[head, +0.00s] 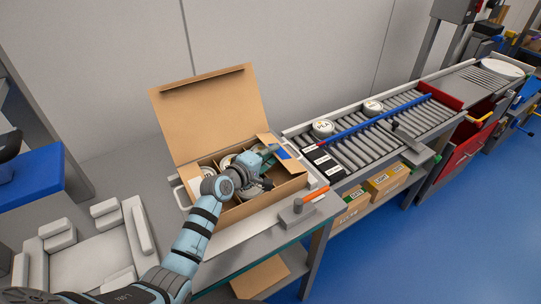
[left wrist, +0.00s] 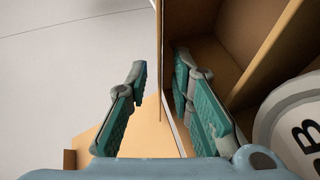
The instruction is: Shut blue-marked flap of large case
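The large case (head: 262,207) is an open cardboard box on the bench, its big back flap (head: 208,110) standing up. A blue-marked flap (head: 283,153) stands at the case's right end. My left gripper (head: 268,166) is over the right part of the case, close to that flap. In the left wrist view the left gripper (left wrist: 160,85) has its fingers apart, with a thin cardboard edge (left wrist: 160,60) between them; whether they touch it I cannot tell. Tubs with white lids sit inside, one (left wrist: 297,125) at the right of the wrist view. My right gripper does not show.
A roller conveyor (head: 365,140) right of the case carries two tubs (head: 323,128) and a blue rail. A tool with an orange handle (head: 316,194) lies on the bench by the case's right front corner. Small cartons (head: 386,180) stand on a shelf below the conveyor.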

